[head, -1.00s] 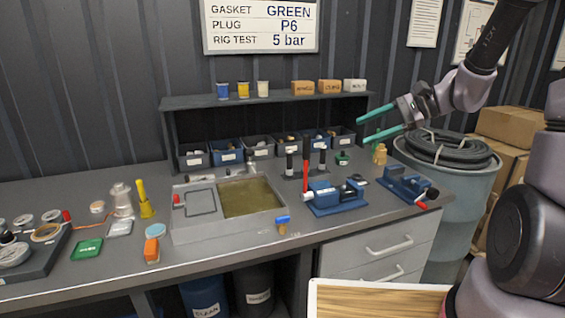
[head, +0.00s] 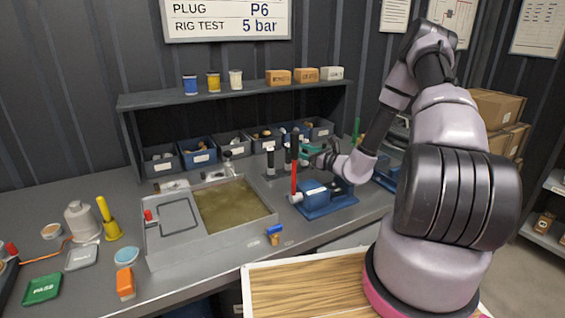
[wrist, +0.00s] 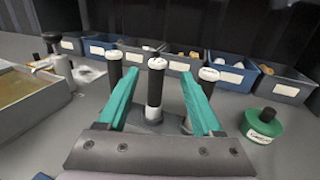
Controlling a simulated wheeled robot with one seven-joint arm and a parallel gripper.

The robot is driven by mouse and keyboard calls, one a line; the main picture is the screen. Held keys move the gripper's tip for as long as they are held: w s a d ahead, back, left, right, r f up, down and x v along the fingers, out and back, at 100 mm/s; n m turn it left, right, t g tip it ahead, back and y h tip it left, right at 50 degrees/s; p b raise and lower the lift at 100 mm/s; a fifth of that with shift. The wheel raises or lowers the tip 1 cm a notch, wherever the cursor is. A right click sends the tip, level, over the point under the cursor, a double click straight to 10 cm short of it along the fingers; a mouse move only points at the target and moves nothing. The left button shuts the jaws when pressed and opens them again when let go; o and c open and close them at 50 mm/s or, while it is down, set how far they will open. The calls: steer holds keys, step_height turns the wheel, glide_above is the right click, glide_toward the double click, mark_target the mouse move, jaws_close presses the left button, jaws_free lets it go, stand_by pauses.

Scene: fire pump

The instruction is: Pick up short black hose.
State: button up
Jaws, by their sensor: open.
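Several black hose pieces with white tops stand upright on a dark holder (wrist: 140,126) in the wrist view. The middle black hose (wrist: 156,86), with a white section at its foot, stands in line with the gap between my teal fingers. Another hose (wrist: 115,68) is beside the left finger, and one (wrist: 208,76) is beside the right finger. I cannot tell for sure which is the short one. My gripper (wrist: 158,78) is open and empty. In the head view my gripper (head: 312,152) is at the hoses, partly hiding them; the leftmost hose (head: 270,158) shows clearly.
A green round container (wrist: 262,125) is right of my gripper. Labelled bins (head: 198,152) line the back. A grey basin (head: 210,238) lies to the left.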

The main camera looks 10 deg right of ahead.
steer(key=x, duration=0.8)
steer(key=shift+w+a+f, duration=0.15)
steer(key=shift+a, duration=0.2)
jaws_close()
stand_by(1.0)
